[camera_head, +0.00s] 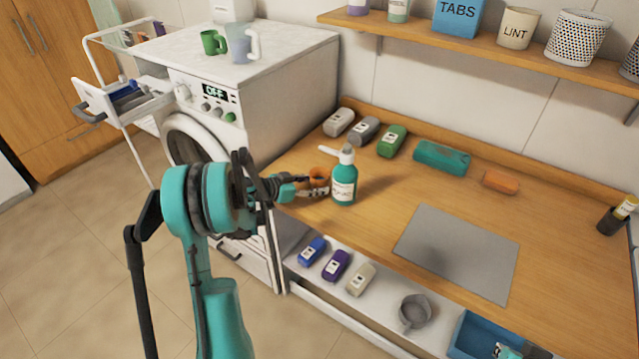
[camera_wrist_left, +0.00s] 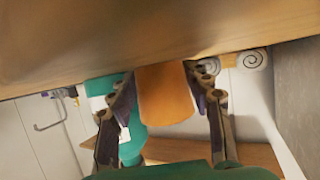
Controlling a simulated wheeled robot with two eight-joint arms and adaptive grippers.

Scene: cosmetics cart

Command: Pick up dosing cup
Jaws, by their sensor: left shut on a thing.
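The dosing cup is a small orange cup (camera_head: 319,176) over the left part of the wooden counter, just left of a teal pump bottle (camera_head: 344,184). My left gripper (camera_head: 312,187) is shut on it. In the left wrist view the orange cup (camera_wrist_left: 165,95) fills the space between the two fingers of my left gripper (camera_wrist_left: 163,88). I cannot tell whether the cup touches the counter. The pump bottle (camera_wrist_left: 128,135) shows close beside one finger there. A teal and black part at the bottom right edge of the head view looks like my right gripper (camera_head: 510,351), mostly cut off.
A washing machine (camera_head: 270,95) with a green mug (camera_head: 212,42) and a translucent cup (camera_head: 242,45) stands left. Several small bottles and a grey cup (camera_head: 414,312) line the counter's front. A blue bin (camera_head: 468,334) is bottom right. The grey mat (camera_head: 458,252) is bare.

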